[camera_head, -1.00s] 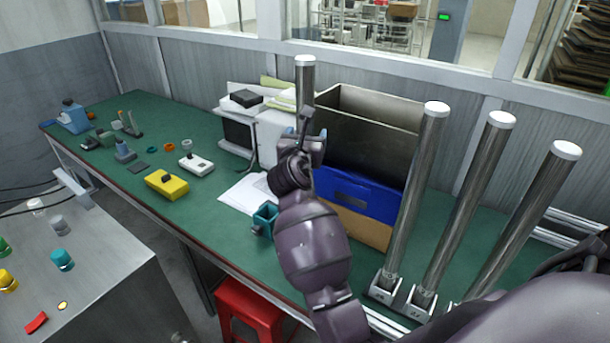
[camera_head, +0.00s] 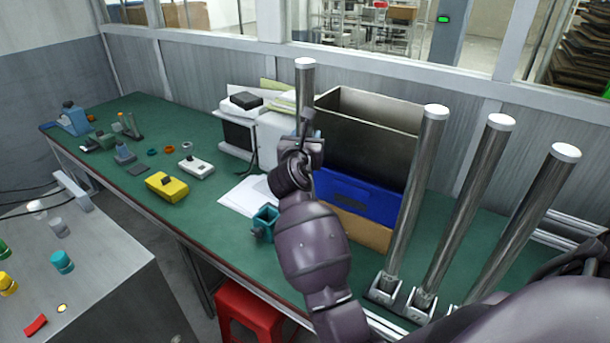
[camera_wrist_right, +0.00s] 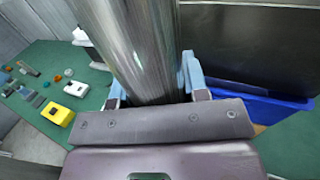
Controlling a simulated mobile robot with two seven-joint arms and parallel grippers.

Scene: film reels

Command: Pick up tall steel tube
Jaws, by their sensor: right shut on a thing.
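A tall steel tube (camera_head: 305,82) with a white cap stands roughly upright left of the dark open bin in the head view. My right gripper (camera_head: 311,148) is shut on it, part way down the visible length. The lower end is hidden behind my gripper and arm, so I cannot tell whether it is clear of the table. In the right wrist view the tube (camera_wrist_right: 135,45) runs between the light blue fingers of my gripper (camera_wrist_right: 155,85). Several more white-capped steel tubes (camera_head: 418,190) stand tilted in metal holders (camera_head: 383,290) at the right. My left gripper is out of view.
The dark bin (camera_head: 372,118) and a blue bin (camera_head: 360,196) stand close right of the held tube. White boxes (camera_head: 272,135) and papers (camera_head: 245,195) lie to its left. A yellow box (camera_head: 167,186) sits on the green table. A red stool (camera_head: 247,312) stands below.

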